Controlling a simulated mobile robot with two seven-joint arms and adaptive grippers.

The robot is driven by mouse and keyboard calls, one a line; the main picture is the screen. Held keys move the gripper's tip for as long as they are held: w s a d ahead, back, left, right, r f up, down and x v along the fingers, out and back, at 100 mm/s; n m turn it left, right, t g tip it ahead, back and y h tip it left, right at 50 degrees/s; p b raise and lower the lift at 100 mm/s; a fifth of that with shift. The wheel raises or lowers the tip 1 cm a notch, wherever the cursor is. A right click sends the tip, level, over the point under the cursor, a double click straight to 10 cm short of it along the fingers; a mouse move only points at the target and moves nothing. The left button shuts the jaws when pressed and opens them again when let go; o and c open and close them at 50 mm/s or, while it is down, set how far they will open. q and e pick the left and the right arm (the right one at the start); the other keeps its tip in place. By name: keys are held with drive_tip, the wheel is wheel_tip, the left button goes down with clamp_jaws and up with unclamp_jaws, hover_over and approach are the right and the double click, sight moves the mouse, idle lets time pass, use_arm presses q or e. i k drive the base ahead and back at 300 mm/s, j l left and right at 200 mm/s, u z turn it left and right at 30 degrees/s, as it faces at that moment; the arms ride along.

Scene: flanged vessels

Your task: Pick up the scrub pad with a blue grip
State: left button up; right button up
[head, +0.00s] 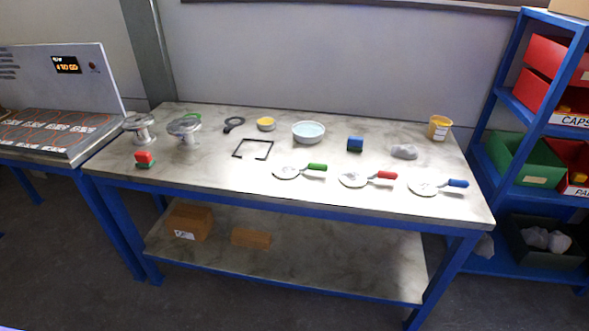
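The scrub pad with a blue grip (355,144) appears to be the small blue block on the right half of the grey worktable (300,194). It stands between a white bowl of pale blue liquid (308,131) and a grey crumpled rag (404,152). Its pad side is too small to make out clearly. Neither of my grippers is in view.
Disc-ended tools with green (317,167), red (386,175) and blue (457,183) handles lie along the front right. Flanged vessels (184,130) stand at left. A blue shelf rack (491,119) borders the table's right.

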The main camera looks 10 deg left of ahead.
sight(355, 144)
drive_tip(key=i+j, duration=0.2)
drive_tip(key=j, duration=0.2)
drive_tip(key=i+j, duration=0.15)
drive_tip(key=j, duration=0.25)
drive_tip(key=i+j, duration=0.2)
drive_tip(key=j, duration=0.2)
